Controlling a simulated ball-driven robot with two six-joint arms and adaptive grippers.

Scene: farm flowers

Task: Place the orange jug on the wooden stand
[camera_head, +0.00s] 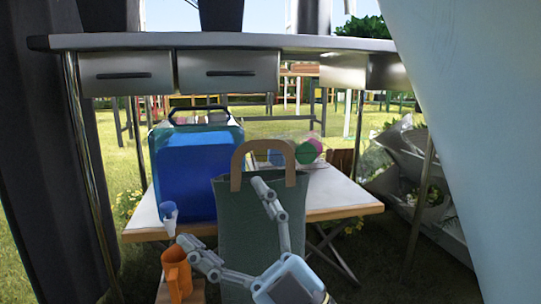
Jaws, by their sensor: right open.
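The orange jug (175,276) is upright at the lower left of the head view. A brown wooden surface (198,291), which looks like the wooden stand, shows low beside and under it. The jug appears to rest on it, but the contact is cut off by the picture's bottom edge. My right gripper (222,215) is open, with its grey fingers spread wide. One finger ends close to the jug's upper right side; I cannot tell if they touch. The other finger points up in front of the green bag. My left gripper is not in view.
A low folding table (340,197) holds a blue cooler box (190,165). A dark green bag (235,205) with a tan handle stands before it. A metal table (225,42) with drawers spans above. A small blue-and-white object (169,213) is above the jug. Plant shelves (425,195) stand right.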

